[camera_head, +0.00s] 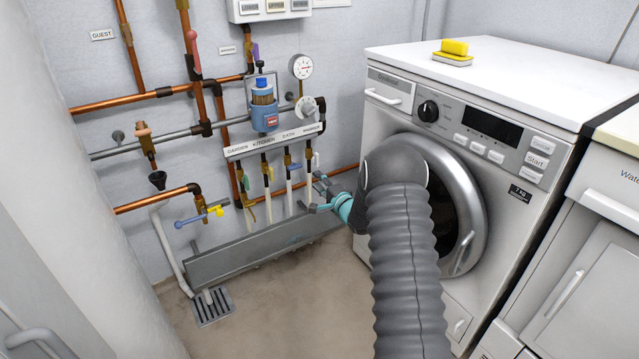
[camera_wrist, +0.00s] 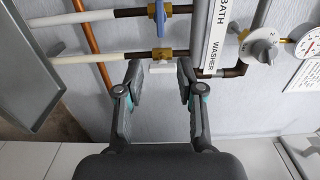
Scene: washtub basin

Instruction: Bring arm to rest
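My arm reaches forward in front of the washing machine, and my gripper (camera_head: 314,196) is near the lower end of the washer pipe in the head view. In the wrist view my gripper (camera_wrist: 159,78) is open, with its two dark fingers apart. A brass washer valve (camera_wrist: 161,54) with a white handle (camera_wrist: 162,68) shows just beyond and between the fingertips. Nothing is seen gripped. Whether a finger touches the valve or handle cannot be told.
The labelled manifold (camera_head: 274,141) with several valves is on the wall, above a grey trough (camera_head: 262,250). The washing machine (camera_head: 480,130) stands close at right, with a yellow sponge (camera_head: 454,47) on top. The floor (camera_head: 300,300) left of my arm is clear, apart from a drain grate (camera_head: 213,306).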

